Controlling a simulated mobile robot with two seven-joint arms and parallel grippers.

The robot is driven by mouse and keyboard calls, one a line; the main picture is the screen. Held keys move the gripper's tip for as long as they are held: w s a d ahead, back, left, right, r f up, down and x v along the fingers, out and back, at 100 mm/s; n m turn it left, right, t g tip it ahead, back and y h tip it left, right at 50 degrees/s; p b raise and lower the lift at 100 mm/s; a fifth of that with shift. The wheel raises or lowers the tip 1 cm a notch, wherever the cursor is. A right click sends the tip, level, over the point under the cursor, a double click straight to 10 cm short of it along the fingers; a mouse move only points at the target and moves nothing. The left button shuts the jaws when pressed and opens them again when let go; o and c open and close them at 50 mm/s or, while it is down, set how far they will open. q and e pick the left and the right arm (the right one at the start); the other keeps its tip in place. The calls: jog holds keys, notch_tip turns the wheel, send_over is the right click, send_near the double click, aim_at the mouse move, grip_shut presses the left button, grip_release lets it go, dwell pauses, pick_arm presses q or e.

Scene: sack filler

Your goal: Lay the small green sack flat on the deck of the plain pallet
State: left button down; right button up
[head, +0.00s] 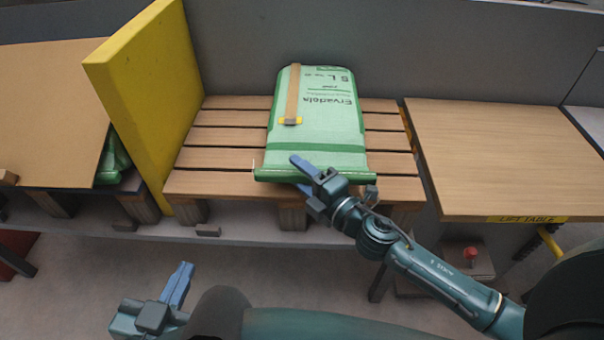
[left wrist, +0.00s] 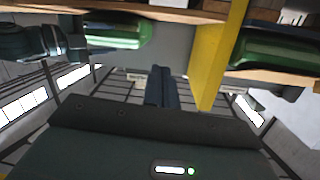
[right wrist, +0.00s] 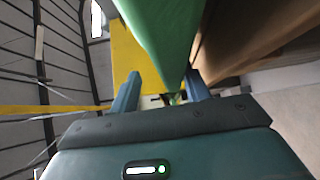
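The green sack (head: 330,115) lies on the slatted wooden deck of a pallet (head: 220,137), its printed face up and its rolled near end at the deck's front edge. It also shows close up in the right wrist view (right wrist: 165,30). My right gripper (head: 304,175) is at that near end, its fingers apart, one above the rolled edge and one below or in front of it. Whether they touch it I cannot tell. My left gripper (head: 180,285) is low in front of the pallets, away from the sack, with its fingers together and empty in the left wrist view (left wrist: 160,85).
A yellow upright panel (head: 145,100) stands left of the deck. Beyond it, another green item (head: 112,165) lies by a tan board (head: 50,100). A brown strip (head: 293,95) lies over the sack. A lift table (head: 500,150) stands at right; a grey wall is behind.

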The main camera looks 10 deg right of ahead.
jog(key=shift+f, duration=0.15)
jog(key=shift+s+d, duration=0.25)
jog(key=shift+s, duration=0.25)
pick_arm(q)
jog(key=shift+w+d+r+m+t+h+b, duration=0.15)
jog(key=shift+m+t+h+b, duration=0.2)
jog(key=shift+b, duration=0.3)
pick_arm(e)
jog(key=v, duration=1.2)
jog(key=shift+d, duration=0.1)
